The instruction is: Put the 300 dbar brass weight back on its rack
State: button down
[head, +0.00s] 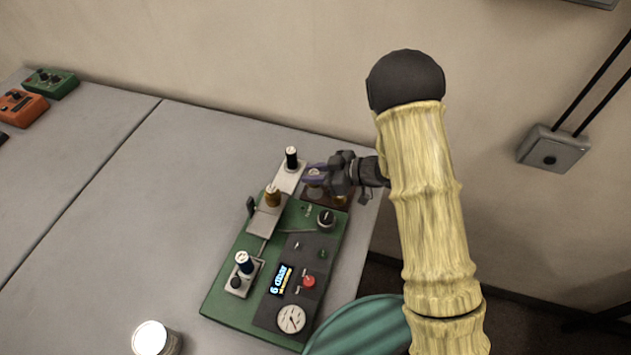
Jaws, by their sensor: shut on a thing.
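My gripper (316,174) is at the back right of the table, over the left part of a small dark brown rack (327,203). Another brass piece (341,199) sits at the rack's right side, partly covered by the gripper's body. No dbar marking is readable on either.
A green device board (225,297) with a gauge, display and red button lies in front of the rack. A can (152,339) is at the front. The left tabletop is mostly clear.

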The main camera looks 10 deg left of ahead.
jog(key=shift+f, duration=0.1)
jog(key=shift+f+p, duration=0.35)
jog(key=shift+f, duration=1.7)
jog(key=shift+f, duration=0.1)
jog(key=c, duration=1.2)
grip_release()
jog(key=shift+d, duration=0.1)
jog(key=b+v, duration=0.2)
jog(key=v, duration=1)
jog(key=shift+s, duration=0.1)
